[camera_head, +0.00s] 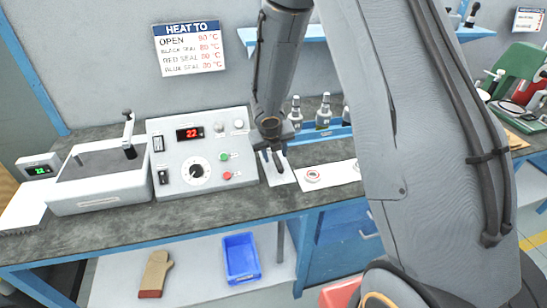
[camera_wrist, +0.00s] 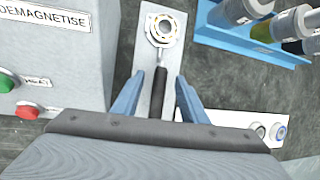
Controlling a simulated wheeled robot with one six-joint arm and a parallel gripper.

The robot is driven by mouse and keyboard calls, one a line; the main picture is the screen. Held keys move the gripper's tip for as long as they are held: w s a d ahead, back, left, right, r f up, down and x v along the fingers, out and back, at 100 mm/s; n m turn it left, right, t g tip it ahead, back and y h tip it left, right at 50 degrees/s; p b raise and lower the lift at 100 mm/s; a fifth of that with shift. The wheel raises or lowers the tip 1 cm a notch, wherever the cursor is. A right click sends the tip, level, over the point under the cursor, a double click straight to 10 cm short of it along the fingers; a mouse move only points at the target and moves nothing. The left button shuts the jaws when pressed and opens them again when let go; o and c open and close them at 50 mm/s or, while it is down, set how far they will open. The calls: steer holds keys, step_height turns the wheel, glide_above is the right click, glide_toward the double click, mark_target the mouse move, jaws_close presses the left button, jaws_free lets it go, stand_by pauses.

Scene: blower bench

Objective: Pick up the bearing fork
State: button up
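The bearing fork (camera_wrist: 159,90) lies on a narrow white plate (camera_wrist: 145,70) in the wrist view. It has a black handle and a ringed head, with a bearing (camera_wrist: 163,29) at that head. My gripper (camera_wrist: 158,80) is open, with one blue-grey finger on each side of the handle. I see gaps between the fingers and the handle; its near end is hidden by the gripper body. In the head view my gripper (camera_head: 274,158) is low over the white plate (camera_head: 280,178), and mostly covers the fork.
The control box (camera_head: 200,152) stands close left of my gripper. A blue rack (camera_wrist: 245,38) of bottles is at right. A white strip with seals (camera_head: 313,175) lies right of the plate. Further left is a grey tank (camera_head: 98,190) with a black-handled upright part. My arm hides the bench's right.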

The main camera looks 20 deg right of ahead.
mark_target(275, 156)
steer(key=shift+w+d+f, duration=0.1)
steer(key=shift+w+f, duration=0.1)
steer(key=shift+f, duration=0.25)
jaws_close()
steer(key=shift+r, duration=0.1)
step_height(275, 156, up, 10)
steer(key=p, duration=0.4)
